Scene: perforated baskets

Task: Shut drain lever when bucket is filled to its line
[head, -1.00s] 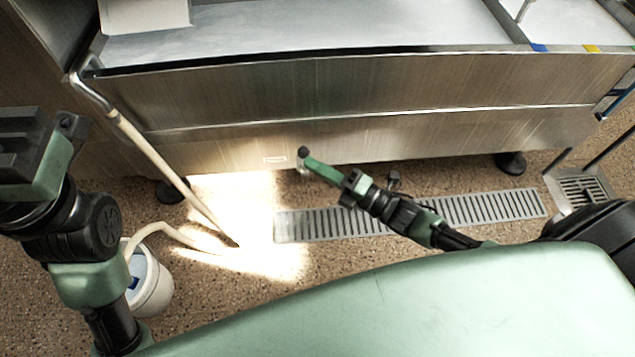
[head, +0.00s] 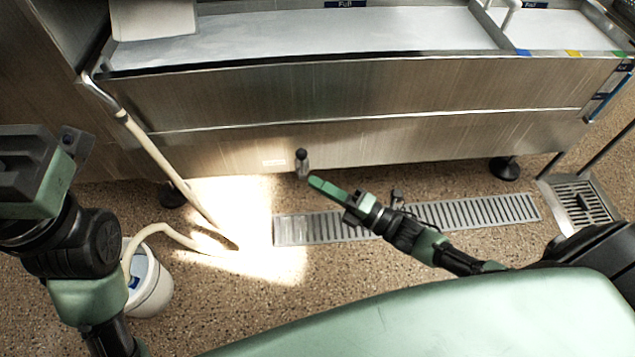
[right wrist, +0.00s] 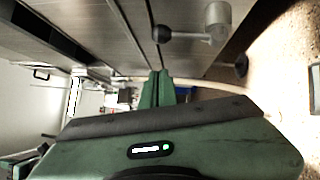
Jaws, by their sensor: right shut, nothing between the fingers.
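The drain lever (head: 302,163), a metal stub with a dark knob, sticks out from the lower front of the steel sink unit. In the right wrist view the lever (right wrist: 190,33) shows above the fingertips. My right gripper (head: 316,183) is shut and empty, just below and right of the lever in the head view, with a small apparent gap. The white bucket (head: 153,295) stands on the floor at the left, partly behind my left arm. A blue mark shows inside it; I cannot tell the water level. My left arm's end (head: 35,170) is at the left edge; its fingers are not discernible.
A pale hose (head: 165,165) runs down from a pipe at the sink's left, and its end loops into the bucket. A floor grate (head: 470,212) lies below the sink, under my right forearm. A square drain (head: 580,205) is at the right. Sink feet (head: 505,168) stand nearby.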

